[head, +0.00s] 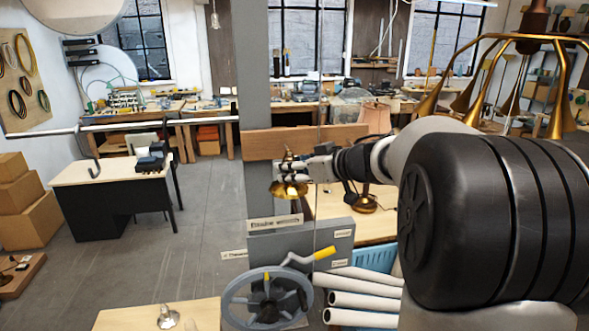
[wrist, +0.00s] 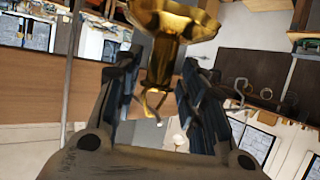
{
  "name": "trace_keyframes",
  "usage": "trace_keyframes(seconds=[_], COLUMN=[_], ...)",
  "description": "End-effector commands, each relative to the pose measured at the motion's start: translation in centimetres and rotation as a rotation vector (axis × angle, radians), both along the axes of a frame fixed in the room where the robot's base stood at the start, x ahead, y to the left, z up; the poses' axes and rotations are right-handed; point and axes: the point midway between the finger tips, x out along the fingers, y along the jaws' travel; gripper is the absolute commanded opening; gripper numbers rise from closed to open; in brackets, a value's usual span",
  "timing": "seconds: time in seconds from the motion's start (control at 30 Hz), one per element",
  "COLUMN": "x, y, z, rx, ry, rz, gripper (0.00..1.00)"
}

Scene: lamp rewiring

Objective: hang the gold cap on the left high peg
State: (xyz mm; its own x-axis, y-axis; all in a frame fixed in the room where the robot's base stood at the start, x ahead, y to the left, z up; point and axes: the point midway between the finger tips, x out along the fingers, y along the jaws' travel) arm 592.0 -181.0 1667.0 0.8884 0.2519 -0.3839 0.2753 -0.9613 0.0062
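The gold cap (head: 289,188) hangs flared side down, just below my gripper (head: 300,168) and in front of the wooden board (head: 262,144) on the grey post. In the wrist view, my gripper (wrist: 163,85) has its fingers close on both sides of the stem of the gold cap (wrist: 175,18), and they appear shut on it. A thin bent hook (wrist: 152,107) shows at the stem's end; I cannot tell whether it belongs to the cap or the board. The left high peg cannot be clearly made out.
A grey cabinet (head: 335,238) with a handwheel (head: 265,300) stands below the board. A brass lamp base (head: 365,204) stands on the wooden bench right of the post. A brass chandelier (head: 555,95) hangs at upper right. Open floor (head: 205,220) lies left of the post.

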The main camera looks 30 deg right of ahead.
Motion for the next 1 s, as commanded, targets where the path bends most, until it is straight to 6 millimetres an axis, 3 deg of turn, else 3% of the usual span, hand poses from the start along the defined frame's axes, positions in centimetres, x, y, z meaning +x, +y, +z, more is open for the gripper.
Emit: trace_keyframes(seconds=[0.17,0.57,1.0], x=[0.0,-0.6,-8.2], y=[0.0,-0.3,-2.5], z=[0.0,0.2,3.6], rx=[0.000,-0.001,-0.002], ry=[0.000,0.001,-0.002], rz=[0.000,-0.002,-0.004], gripper=[0.52,0.52,0.52])
